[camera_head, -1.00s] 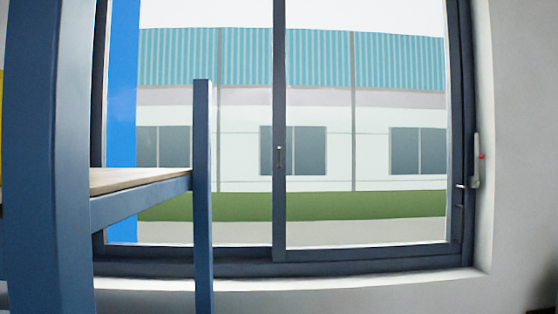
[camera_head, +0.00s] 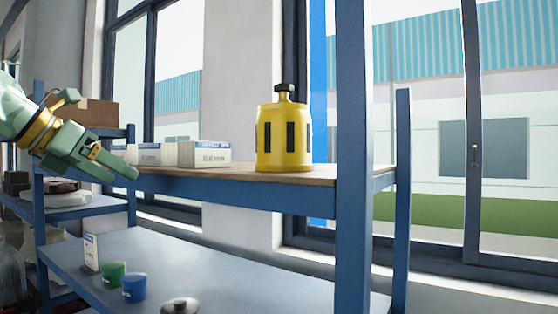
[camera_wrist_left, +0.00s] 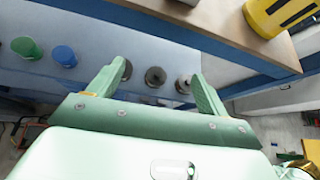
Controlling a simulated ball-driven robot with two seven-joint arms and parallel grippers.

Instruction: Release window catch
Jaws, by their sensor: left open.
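The tall window (camera_head: 472,120) with its dark blue-grey frame stands at the right of the head view, behind the shelf rack. A small handle-like catch (camera_head: 475,156) shows on its upright middle bar. The catch at the window's right edge is outside the present views. My left gripper (camera_head: 103,135) is at the left of the head view, far from the window, with its fingers apart and empty. In the left wrist view the open fingers (camera_wrist_left: 158,75) point over a lower shelf. My right gripper is not in view.
A blue shelf rack (camera_head: 353,210) stands between my left arm and the window. A yellow container (camera_head: 284,136) and white boxes (camera_head: 203,154) are on its upper shelf. Green (camera_head: 111,274) and blue cups (camera_head: 134,287) stand below. A second window (camera_head: 180,95) is at left.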

